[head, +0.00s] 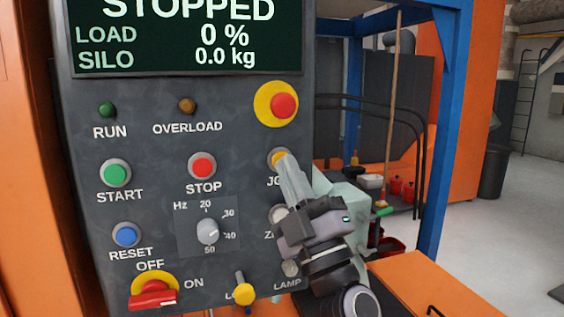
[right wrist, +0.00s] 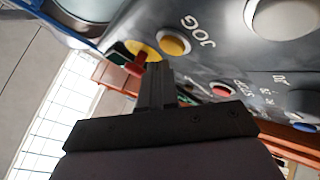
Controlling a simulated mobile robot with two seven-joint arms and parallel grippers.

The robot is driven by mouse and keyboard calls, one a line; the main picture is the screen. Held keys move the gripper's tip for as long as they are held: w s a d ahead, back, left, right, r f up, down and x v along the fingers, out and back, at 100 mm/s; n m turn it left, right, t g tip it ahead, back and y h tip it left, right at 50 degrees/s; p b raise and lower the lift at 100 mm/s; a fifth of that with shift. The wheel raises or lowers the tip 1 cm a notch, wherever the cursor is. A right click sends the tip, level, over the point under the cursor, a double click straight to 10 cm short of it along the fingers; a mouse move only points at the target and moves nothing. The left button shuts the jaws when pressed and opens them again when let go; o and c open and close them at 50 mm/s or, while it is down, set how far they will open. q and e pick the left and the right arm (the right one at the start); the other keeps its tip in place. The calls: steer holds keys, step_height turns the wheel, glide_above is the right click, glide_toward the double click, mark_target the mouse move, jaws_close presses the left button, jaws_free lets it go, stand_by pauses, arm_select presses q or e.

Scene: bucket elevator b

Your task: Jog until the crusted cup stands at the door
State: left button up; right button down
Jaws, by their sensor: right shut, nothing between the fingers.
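The control panel (head: 153,204) faces me, with a display (head: 180,40) reading STOPPED, LOAD 0 %, SILO 0.0 kg. The yellow JOG button (head: 278,157) is on its right side, partly covered by my right gripper (head: 283,165). In the right wrist view the JOG button (right wrist: 174,42) shows beside the tips of my right gripper (right wrist: 156,68). My right gripper is shut and empty. I cannot tell whether its tips touch the button. No cup or elevator door can be made out. My left gripper is not in view.
The red emergency stop (head: 284,105) sits on yellow just above JOG. STOP (head: 202,166), START (head: 115,173), RESET (head: 126,235) and a Hz knob (head: 208,231) are to the left. A blue frame post (head: 447,130) stands right of the panel, with open floor beyond.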

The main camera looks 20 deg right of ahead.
steer(key=shift+w, duration=0.3)
steer(key=shift+w+h+b, duration=0.3)
steer(key=shift+w+b, duration=0.1)
stand_by(0.6)
steer(key=shift+s, duration=0.8)
steer(key=shift+s+p, duration=0.15)
steer(key=shift+p, duration=0.15)
steer(key=s+p, duration=0.1)
steer(key=s, duration=0.3)
steer(key=shift+s+d, duration=0.1)
steer(key=shift+s, duration=0.3)
